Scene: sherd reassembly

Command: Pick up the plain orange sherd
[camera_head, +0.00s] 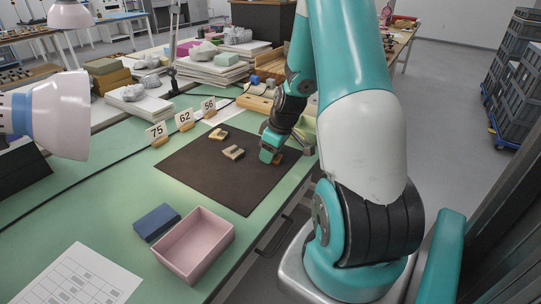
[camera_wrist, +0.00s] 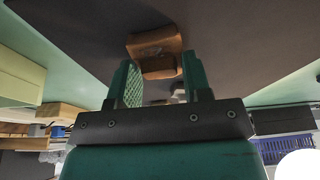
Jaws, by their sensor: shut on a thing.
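The plain orange sherd (camera_wrist: 153,44) is a brown-orange block between the tips of my gripper (camera_wrist: 158,72) in the wrist view. My gripper is shut on it. In the head view my gripper (camera_head: 271,156) is low over the right part of the dark mat (camera_head: 205,178), pointing down, and mostly hides the sherd. I cannot tell whether the sherd touches the mat. Two pale tan sherds lie on the mat to the left of my gripper: a smaller one (camera_head: 218,134) farther back and a notched one (camera_head: 233,152) closer.
Number cards 75 (camera_head: 156,131), 62 (camera_head: 184,118) and 56 (camera_head: 208,104) stand along the mat's back left edge. A pink open box (camera_head: 224,238) and a blue block (camera_head: 156,221) sit at the table's front. A pink-white lamp (camera_head: 58,115) juts in at left. The mat's front is clear.

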